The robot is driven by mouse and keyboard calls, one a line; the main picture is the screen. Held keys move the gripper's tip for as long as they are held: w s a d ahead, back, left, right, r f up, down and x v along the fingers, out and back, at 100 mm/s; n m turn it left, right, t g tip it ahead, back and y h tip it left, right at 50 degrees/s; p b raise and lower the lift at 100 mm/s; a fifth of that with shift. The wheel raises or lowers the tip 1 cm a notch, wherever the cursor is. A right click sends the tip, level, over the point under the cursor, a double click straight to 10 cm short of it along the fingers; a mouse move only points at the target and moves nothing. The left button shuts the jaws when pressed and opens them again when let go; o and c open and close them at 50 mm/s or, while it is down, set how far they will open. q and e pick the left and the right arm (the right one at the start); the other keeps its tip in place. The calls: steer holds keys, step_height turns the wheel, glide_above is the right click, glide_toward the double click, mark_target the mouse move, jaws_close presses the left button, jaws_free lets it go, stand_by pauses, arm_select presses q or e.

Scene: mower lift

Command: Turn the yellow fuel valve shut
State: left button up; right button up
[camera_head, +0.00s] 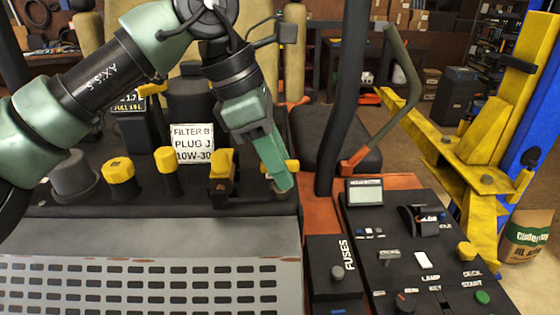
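A yellow handle (292,166), which looks like the fuel valve, stands on a small grey base (283,192) at the right end of the dark engine deck. My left gripper (281,180) reaches down from above, its green fingers right at this handle. Yellow shows on both sides of the fingers, and the middle of the handle is hidden behind them. The near finger covers the far one, so the gap between them and any grip on the handle cannot be seen. My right gripper is not in view.
Other yellow-topped parts (118,170) and a yellow lever block (221,172) stand in a row left of the handle. A white label card (192,143) is behind them. A black control panel (410,245) lies to the right, with a black upright post (341,110) close by.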

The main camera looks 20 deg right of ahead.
arm_select(q)
steer(key=s+b+v, duration=0.1)
steer(key=v, duration=0.6)
steer(key=shift+w+r+b, duration=0.3)
steer(key=shift+w+r, duration=0.05)
steer(key=shift+w, duration=0.15)
steer(key=shift+a, duration=0.1)
